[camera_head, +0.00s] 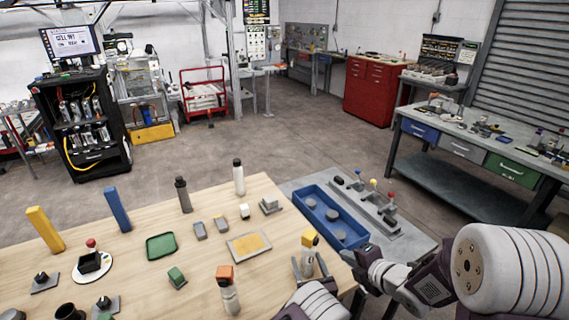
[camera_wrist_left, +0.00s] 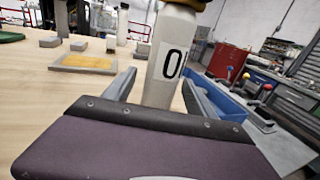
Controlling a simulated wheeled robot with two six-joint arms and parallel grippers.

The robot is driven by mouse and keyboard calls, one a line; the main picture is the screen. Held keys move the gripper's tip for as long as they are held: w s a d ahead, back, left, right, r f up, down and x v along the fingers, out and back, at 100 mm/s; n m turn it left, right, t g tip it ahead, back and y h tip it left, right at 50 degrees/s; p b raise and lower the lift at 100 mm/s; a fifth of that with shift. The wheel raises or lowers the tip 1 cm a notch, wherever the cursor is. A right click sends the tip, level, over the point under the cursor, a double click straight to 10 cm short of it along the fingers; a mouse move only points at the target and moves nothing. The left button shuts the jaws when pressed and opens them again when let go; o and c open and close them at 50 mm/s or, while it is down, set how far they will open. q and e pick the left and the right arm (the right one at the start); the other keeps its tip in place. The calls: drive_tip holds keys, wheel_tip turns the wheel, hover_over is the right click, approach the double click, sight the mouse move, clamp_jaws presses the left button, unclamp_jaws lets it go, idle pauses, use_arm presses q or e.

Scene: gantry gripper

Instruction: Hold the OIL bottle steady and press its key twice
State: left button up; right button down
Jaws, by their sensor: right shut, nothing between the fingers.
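The OIL bottle (camera_head: 308,263) is white with a yellow top (camera_head: 310,239) and stands upright near the table's right edge. In the left wrist view the bottle (camera_wrist_left: 166,65) shows a label with a large "O"; the rest of the label is out of sight. My left gripper (camera_head: 309,269) is open, with one finger on each side of the bottle's body and gaps visible. It also shows in the left wrist view (camera_wrist_left: 160,88). My right gripper (camera_head: 350,260) is shut and empty, to the right of the bottle and apart from it.
A bottle with an orange top (camera_head: 229,297) stands left of the left gripper. A yellow-centred tray (camera_head: 232,255) and several small blocks lie further back. A blue bin (camera_head: 318,208) with grey discs and a plate with coloured knobs (camera_head: 374,205) lie right of the table.

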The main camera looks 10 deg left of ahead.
use_arm(q)
drive_tip(key=v, duration=1.2)
